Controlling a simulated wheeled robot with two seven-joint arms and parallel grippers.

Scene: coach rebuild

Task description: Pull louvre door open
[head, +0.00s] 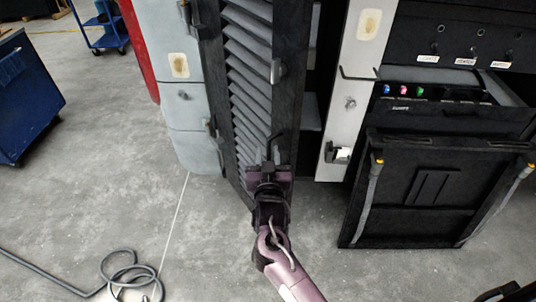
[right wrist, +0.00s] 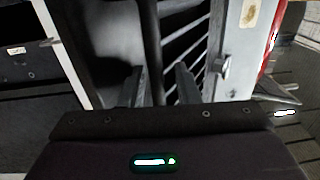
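The louvre door (head: 250,75) has a black frame and grey slanted slats. It stands in the middle of the head view, angled out from the cabinet, with a dark gap along its right side. A small grey handle (head: 276,71) is on its right stile. My right gripper (head: 266,153) is at the lower part of the door, below the handle. In the right wrist view the two fingers (right wrist: 161,85) are apart, with a dark upright edge behind or between them; I cannot tell whether they touch it.
A pale post (head: 350,100) with a latch stands right of the gap. Further right is a black panel (head: 425,200) with hoses. A blue cabinet (head: 30,95) and blue cart (head: 103,25) stand left. A grey hose (head: 122,275) lies on otherwise open floor.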

